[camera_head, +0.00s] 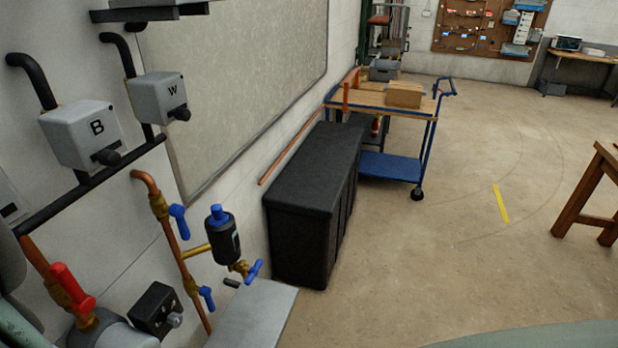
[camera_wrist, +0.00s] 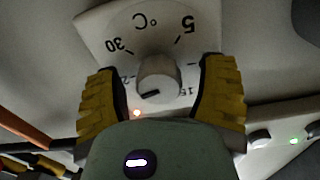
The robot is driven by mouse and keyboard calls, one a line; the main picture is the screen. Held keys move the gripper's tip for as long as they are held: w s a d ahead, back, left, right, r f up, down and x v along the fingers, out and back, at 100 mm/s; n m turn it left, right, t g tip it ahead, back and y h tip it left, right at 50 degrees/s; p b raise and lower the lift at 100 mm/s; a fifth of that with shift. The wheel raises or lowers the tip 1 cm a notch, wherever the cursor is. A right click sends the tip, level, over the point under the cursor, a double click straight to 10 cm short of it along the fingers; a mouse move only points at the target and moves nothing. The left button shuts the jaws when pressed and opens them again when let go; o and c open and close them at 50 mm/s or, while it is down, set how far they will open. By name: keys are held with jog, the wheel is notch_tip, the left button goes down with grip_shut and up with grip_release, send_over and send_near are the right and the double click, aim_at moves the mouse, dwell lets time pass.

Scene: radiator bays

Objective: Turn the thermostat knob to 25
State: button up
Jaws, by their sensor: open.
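The thermostat knob (camera_wrist: 160,72) is a pale round knob in the wrist view, on a light dial plate (camera_wrist: 118,22) that appears upside down. Its dark mark sits at the knob's lower left. I read 5 at upper right, 30 at upper left, 15 at lower right, and a partly hidden number starting with 2 at left. My gripper (camera_wrist: 160,76) is open, with one yellow-and-black finger on each side of the knob. The dial's lower part is hidden by my gripper. I cannot make out the knob or my fingers in the head view.
In the head view, grey boxes B (camera_head: 80,130) and W (camera_head: 157,95), copper pipes with blue valves (camera_head: 222,240) and a red-handled valve (camera_head: 72,285) line the left wall. A black cabinet (camera_head: 312,190) and blue trolley (camera_head: 390,165) stand beyond.

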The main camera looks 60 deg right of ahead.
jog(key=shift+s, duration=0.1)
jog(key=c, duration=1.2)
jog(key=shift+f+m+b, duration=0.3)
jog(key=shift+b, duration=0.6)
grip_shut()
jog(key=shift+r, duration=0.2)
jog(key=o, duration=1.2)
grip_release()
jog(key=shift+s, duration=0.1)
jog(key=v, duration=0.7)
jog(key=shift+s, duration=0.15)
